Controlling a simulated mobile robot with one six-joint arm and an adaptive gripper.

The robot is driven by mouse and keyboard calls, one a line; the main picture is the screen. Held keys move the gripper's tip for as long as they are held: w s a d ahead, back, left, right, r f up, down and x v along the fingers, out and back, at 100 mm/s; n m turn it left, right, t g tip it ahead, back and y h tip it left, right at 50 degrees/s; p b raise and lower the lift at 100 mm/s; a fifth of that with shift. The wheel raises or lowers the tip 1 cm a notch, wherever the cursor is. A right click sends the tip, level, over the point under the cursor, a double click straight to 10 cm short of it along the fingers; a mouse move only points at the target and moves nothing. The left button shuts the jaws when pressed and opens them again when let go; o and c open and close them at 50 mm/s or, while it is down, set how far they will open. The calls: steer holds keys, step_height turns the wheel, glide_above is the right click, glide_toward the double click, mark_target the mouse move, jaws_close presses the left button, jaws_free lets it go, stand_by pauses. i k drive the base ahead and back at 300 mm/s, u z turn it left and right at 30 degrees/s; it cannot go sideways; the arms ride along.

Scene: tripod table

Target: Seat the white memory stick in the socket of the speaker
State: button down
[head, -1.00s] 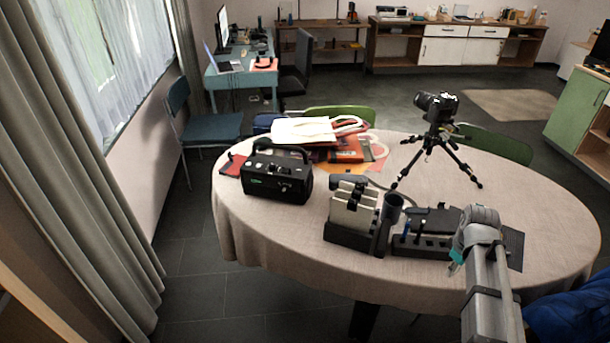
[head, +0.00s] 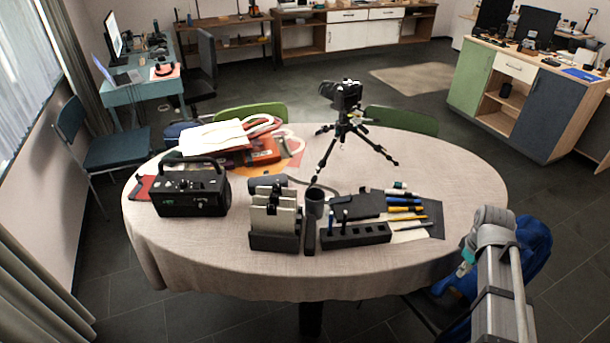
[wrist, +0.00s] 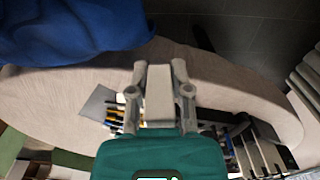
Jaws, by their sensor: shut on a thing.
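The speaker (head: 190,194) is a black box with a carrying handle, standing on the left part of the round table. Its socket is too small to make out. In the wrist view, my gripper (wrist: 157,68) is shut on the white memory stick (wrist: 159,97), a pale block between the two grey fingers. In the head view, my arm is at the lower right, by the table's right edge and far from the speaker. Only a bit of the teal gripper body (head: 465,262) shows there; the fingers and stick are hidden behind my arm.
Between arm and speaker on the table (head: 460,185) stand a dark rack with pale slabs (head: 275,228), a dark cup (head: 315,203), a slotted black block (head: 355,236) and pens. A camera on a tripod (head: 345,125) stands behind. A blue cloth item (head: 533,247) is right of the table.

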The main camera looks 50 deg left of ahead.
mark_target(205, 191)
steer(key=z, duration=0.65)
steer(key=k, duration=1)
steer(key=u, duration=1.65)
